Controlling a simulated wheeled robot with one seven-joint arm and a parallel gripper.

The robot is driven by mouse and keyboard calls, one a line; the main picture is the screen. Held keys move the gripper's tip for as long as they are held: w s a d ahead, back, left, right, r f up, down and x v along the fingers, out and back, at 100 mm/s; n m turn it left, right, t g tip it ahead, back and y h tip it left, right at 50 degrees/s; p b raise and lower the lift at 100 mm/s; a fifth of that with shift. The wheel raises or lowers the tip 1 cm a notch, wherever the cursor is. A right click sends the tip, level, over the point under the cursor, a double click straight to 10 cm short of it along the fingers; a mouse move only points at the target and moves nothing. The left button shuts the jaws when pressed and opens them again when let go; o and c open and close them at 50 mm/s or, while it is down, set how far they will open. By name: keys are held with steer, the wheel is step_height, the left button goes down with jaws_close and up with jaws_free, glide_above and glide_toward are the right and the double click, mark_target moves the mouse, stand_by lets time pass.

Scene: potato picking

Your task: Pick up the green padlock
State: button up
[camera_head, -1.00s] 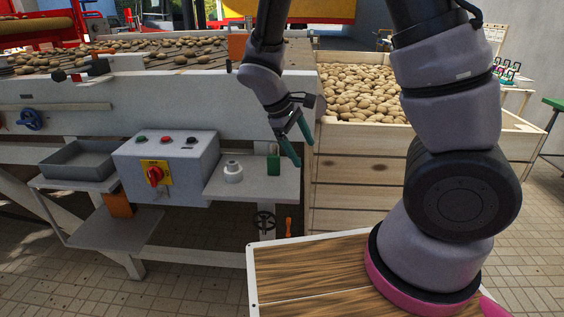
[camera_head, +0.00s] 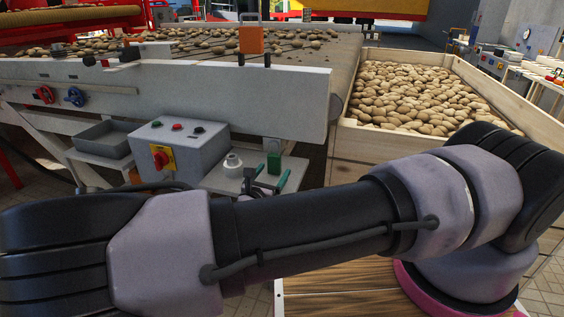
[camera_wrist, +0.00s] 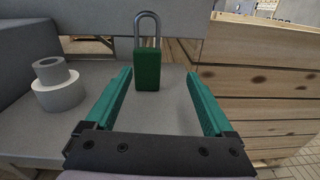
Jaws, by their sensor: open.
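The green padlock (camera_wrist: 147,68) stands upright on a small grey shelf (camera_wrist: 95,84), its metal shackle pointing up. In the wrist view it lies beyond my fingertips, between the lines of the two fingers and nearer the left one. My gripper (camera_wrist: 158,80) is open, with green fingers spread and nothing between them. In the head view the padlock (camera_head: 274,163) shows just past my gripper (camera_head: 266,176), whose base is partly hidden behind my arm.
A white stepped cylinder (camera_wrist: 57,84) stands left of the padlock on the shelf. A grey control box (camera_head: 178,148) is farther left. A wooden crate of potatoes (camera_head: 365,145) stands to the right. The conveyor side (camera_head: 250,105) rises behind the shelf.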

mark_target(275, 162)
steer(key=shift+a+n+t+y, duration=0.3)
steer(key=shift+a+n+y, duration=0.1)
steer(key=shift+n, duration=0.1)
steer(key=shift+w+d, duration=0.1)
steer(key=shift+w, duration=0.2)
steer(key=x, duration=0.5)
steer(key=shift+w, duration=0.1)
steer(key=x, duration=0.5)
steer(key=shift+w+a+f, duration=0.15)
steer(key=shift+a, duration=0.25)
steer(key=shift+c, duration=0.3)
jaws_close()
